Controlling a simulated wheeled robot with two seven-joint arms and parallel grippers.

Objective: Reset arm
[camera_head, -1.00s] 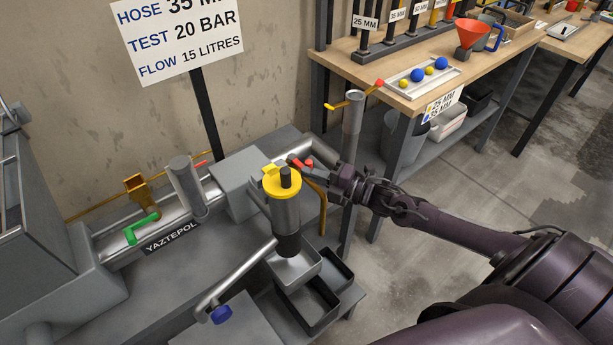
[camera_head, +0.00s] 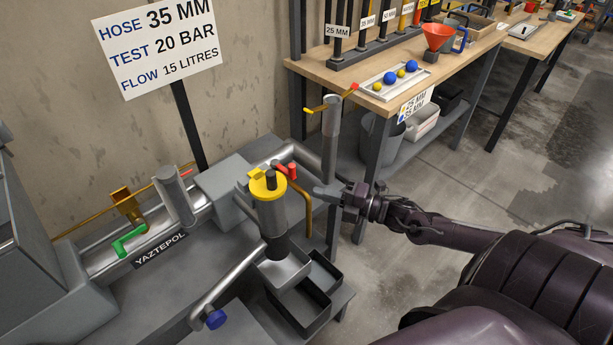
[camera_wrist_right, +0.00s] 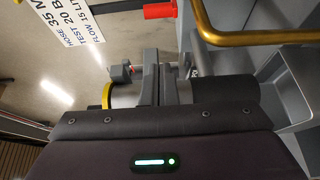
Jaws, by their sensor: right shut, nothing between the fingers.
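My right gripper (camera_head: 318,192) is shut and empty. In the head view it is right of the yellow-capped cylinder (camera_head: 270,212) and a short way right of the brass lever (camera_head: 304,200) with the red grip (camera_head: 290,170). It appears apart from the lever. In the right wrist view the closed fingers (camera_wrist_right: 150,72) point away from the camera. The red grip (camera_wrist_right: 160,10) and brass bar (camera_wrist_right: 260,38) show beyond and to the right of them. My left gripper is not in view.
A metal tray (camera_head: 286,270) sits below the cylinder. A grey post (camera_head: 331,135) stands behind my gripper. The wooden bench (camera_head: 350,77) is at the back. Open floor (camera_head: 470,165) lies to the right.

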